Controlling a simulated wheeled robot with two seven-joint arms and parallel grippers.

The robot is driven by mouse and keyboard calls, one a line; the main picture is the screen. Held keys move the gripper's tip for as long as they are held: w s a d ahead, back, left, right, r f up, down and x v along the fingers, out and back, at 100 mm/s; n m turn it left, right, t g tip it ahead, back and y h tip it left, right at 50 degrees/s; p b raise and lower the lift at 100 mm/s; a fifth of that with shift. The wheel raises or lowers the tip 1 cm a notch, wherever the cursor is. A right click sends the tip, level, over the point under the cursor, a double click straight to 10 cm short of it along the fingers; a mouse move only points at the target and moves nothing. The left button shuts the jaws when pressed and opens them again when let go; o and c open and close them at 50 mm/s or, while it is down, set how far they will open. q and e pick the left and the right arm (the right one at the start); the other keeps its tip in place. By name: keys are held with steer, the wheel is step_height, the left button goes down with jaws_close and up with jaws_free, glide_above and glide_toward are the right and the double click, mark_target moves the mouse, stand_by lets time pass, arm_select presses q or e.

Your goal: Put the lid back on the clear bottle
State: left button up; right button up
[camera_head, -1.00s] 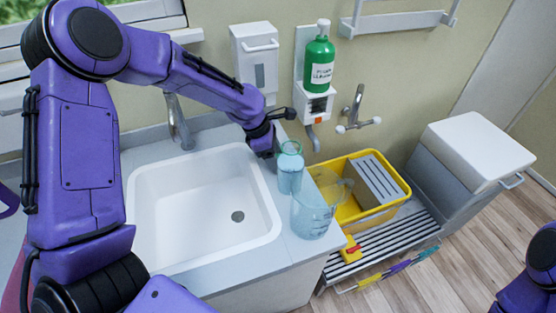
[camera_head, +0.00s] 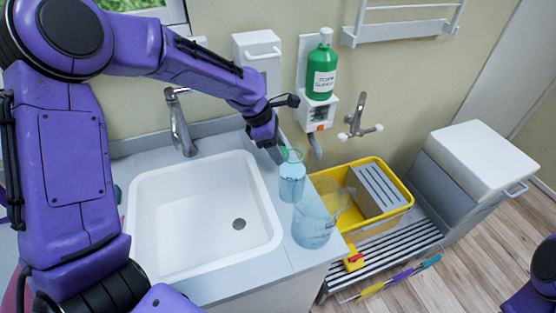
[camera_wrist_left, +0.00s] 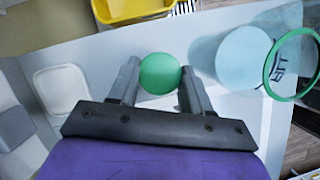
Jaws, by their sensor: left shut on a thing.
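The clear bottle (camera_head: 292,182), with a green rim and pale blue contents, stands upright on the counter right of the sink. In the left wrist view its open green rim (camera_wrist_left: 268,73) is at the right. My left gripper (camera_wrist_left: 158,78) is shut on a round green lid (camera_wrist_left: 159,73), held between its two fingertips. In the head view my left gripper (camera_head: 272,142) is just left of and above the bottle's rim. The lid appears apart from the bottle in the wrist view. I cannot make it out in the head view. My right gripper is out of view.
A clear jug (camera_head: 313,228) stands close in front of the bottle. The white sink (camera_head: 150,235) is to the left, with a tap (camera_head: 180,130) behind. A green pump bottle (camera_head: 321,70) hangs on the wall. A yellow tub (camera_head: 400,205) sits on a slatted rack at the right.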

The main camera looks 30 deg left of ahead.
arm_select(q)
step_height(320, 180, up, 22)
steer(key=p, duration=0.1)
steer(key=shift+p, duration=0.35)
